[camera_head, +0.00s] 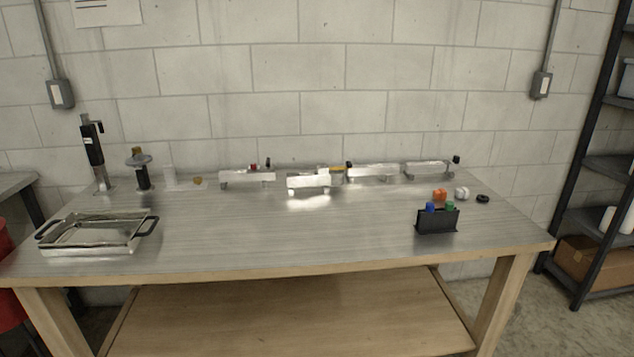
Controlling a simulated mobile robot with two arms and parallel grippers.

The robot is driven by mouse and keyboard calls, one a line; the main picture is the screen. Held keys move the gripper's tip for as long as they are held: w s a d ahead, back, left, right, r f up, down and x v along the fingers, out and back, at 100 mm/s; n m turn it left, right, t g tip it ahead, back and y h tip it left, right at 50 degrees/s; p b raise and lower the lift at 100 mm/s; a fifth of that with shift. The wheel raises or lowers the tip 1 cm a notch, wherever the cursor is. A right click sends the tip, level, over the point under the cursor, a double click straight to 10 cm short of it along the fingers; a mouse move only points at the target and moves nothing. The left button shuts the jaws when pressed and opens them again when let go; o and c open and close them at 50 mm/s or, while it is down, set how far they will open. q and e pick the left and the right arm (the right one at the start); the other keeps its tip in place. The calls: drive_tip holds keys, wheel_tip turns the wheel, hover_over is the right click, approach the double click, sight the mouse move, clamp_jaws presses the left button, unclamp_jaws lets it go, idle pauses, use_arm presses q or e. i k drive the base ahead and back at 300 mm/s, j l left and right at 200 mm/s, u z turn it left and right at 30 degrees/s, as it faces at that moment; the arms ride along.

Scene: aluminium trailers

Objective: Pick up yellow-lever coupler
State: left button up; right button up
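A small yellow-orange piece (339,168), which looks like the yellow lever of a coupler, shows near the back middle of the workbench. It sits behind the right end of a bright aluminium block (308,181), beside a dark knob-like part. The coupler's body is partly hidden there and too small to make out. Neither of my grippers is in view.
More aluminium blocks stand along the back (247,177). A metal tray with black handles (65,249) is at left, with upright tools (92,145) behind. A black holder (437,222) with blue and green items is at right. The bench's front middle (290,240) is clear.

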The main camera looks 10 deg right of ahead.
sight(323, 177)
drive_tip(key=i+j, duration=0.2)
drive_tip(key=i, duration=0.25)
drive_tip(key=i+j, duration=0.2)
drive_tip(key=i, duration=0.25)
drive_tip(key=u, duration=0.05)
